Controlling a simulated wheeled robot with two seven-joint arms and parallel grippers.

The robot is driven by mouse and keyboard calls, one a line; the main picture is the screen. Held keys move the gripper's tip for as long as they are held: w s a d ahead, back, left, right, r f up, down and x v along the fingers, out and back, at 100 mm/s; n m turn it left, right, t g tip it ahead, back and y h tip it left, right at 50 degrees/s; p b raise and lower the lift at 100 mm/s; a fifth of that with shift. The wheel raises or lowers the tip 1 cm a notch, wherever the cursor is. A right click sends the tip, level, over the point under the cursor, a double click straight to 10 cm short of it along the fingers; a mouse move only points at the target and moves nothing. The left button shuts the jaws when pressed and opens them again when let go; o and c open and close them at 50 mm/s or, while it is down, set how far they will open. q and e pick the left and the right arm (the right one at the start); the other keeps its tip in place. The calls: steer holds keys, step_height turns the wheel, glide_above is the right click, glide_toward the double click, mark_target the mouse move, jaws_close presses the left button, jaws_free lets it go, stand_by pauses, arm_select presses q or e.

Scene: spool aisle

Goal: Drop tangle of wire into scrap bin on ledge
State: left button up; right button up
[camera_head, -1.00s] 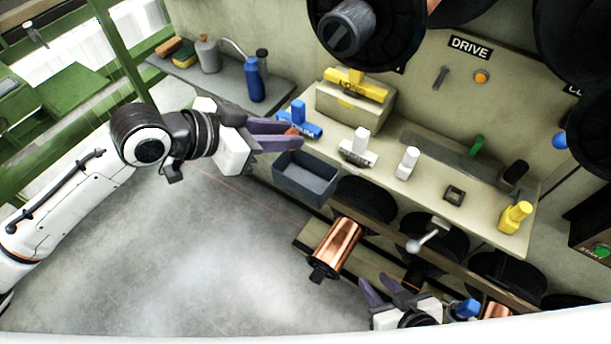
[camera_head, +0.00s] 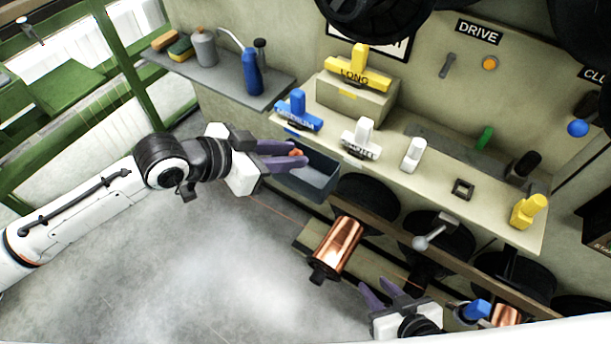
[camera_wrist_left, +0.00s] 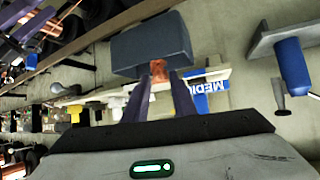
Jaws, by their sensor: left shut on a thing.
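The tangle of wire (camera_head: 297,153) is a small copper-orange lump between the fingertips of my left gripper (camera_head: 294,155), which is shut on it. It also shows in the left wrist view (camera_wrist_left: 158,72). The scrap bin (camera_head: 321,186) is an open grey-blue box at the front edge of the ledge (camera_head: 390,165). The fingertips are at the bin's left end in the head view and hide part of its rim. In the left wrist view the bin (camera_wrist_left: 150,44) is just beyond the fingertips. My right gripper (camera_head: 384,292) is open at the bottom, with nothing seen between its fingers.
Blue (camera_head: 298,112), white (camera_head: 362,140) and yellow (camera_head: 528,211) handled things stand along the ledge. A yellow one (camera_head: 357,70) tops a beige box. A side shelf (camera_head: 225,80) holds bottles. A copper spool (camera_head: 336,246) lies below the bin. Floor at left is clear.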

arm_select(q)
steer(key=o, duration=1.1)
steer(key=shift+r, duration=0.1)
steer(key=v, duration=1)
steer(key=shift+s, duration=0.15)
